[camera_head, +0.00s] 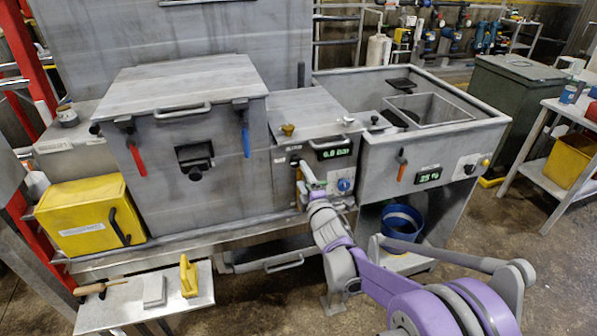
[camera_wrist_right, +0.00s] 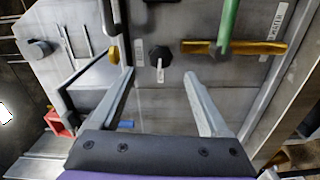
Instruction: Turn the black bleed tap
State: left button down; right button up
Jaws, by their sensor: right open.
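A black tap (camera_wrist_right: 159,54) with a short pale stub is on a grey metal face in the right wrist view, just beyond and between my right fingertips. I take it for the bleed tap. My right gripper (camera_wrist_right: 159,74) is open and empty, with its fingers on either side of the line to the tap and apart from it. In the head view my right gripper (camera_head: 306,176) is at the front of the middle cabinet (camera_head: 312,112), left of a blue knob (camera_head: 344,184). It hides part of the panel there. My left gripper is not in view.
In the wrist view a yellow lever (camera_wrist_right: 262,47) and a green bar (camera_wrist_right: 228,22) are right of the tap. A large steel box (camera_head: 182,160) is left of the cabinet. A blue bucket (camera_head: 401,222) stands below the right-hand sink unit (camera_head: 440,152).

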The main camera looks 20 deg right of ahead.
jog(key=s, duration=0.5)
jog(key=shift+d, duration=0.1)
jog(key=s+a+f+m+g, duration=0.1)
jog(key=s+f+m+g, duration=0.2)
jog(key=s, duration=0.8)
jog(key=s+f+m+g+p, duration=0.1)
jog(key=s+f+m+g, duration=0.2)
jog(key=s+m+g, duration=0.2)
jog(key=s+a+f+m+g, duration=0.1)
jog(key=s+f+m+g, duration=0.2)
jog(key=s+m, duration=0.6)
jog(key=s+g, duration=0.1)
jog(key=s, duration=0.8)
jog(key=shift+s+a+f+g+h+p, duration=0.3)
jog(key=shift+s+a+f+p, duration=0.05)
jog(key=shift+s+p, duration=0.05)
dwell(2.7)
